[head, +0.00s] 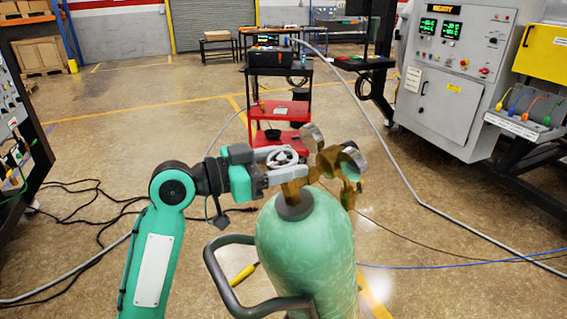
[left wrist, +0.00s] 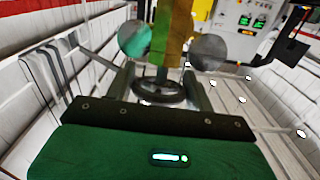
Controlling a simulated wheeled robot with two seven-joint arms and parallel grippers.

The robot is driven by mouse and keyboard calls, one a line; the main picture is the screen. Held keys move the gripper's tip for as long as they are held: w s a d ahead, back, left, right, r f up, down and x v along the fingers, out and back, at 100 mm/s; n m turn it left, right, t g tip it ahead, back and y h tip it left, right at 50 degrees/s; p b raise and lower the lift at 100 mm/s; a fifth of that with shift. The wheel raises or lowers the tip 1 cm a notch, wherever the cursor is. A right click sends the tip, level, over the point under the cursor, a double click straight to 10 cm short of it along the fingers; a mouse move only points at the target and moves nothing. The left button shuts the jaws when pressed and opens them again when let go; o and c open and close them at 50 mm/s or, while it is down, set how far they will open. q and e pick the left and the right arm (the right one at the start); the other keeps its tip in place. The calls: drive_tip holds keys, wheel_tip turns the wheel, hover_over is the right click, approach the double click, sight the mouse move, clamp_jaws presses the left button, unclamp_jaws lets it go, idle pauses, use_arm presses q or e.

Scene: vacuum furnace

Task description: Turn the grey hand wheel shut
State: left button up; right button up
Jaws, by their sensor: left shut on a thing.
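My left gripper (head: 284,166) reaches in from the left and is shut on the wheel's rim. In the left wrist view the dark wheel (left wrist: 158,92) lies between the two fingers, with the brass valve body (left wrist: 172,35) behind it. Part of the wheel is hidden by the fingers in the head view. My right gripper is not in view.
A regulator with two round gauges (head: 313,136) stands just right of the wheel. A dark handle (head: 222,290) curves beside the cylinder. A red cart (head: 279,110) stands behind, a grey control cabinet (head: 450,100) at right. Cables and a blue hose (head: 450,264) lie on the floor.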

use_arm(q)
drive_tip(key=o, duration=1)
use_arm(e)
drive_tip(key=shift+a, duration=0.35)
use_arm(q)
drive_tip(key=shift+s+a+f+b, duration=0.15)
drive_tip(key=shift+a+b, duration=0.15)
drive_tip(key=shift+a, duration=0.2)
drive_tip(key=b+v, duration=0.4)
drive_tip(key=v, duration=0.8)
drive_tip(key=shift+s+a+b, duration=0.15)
drive_tip(key=shift+a+b, duration=0.15)
drive_tip(key=shift+a, duration=0.05)
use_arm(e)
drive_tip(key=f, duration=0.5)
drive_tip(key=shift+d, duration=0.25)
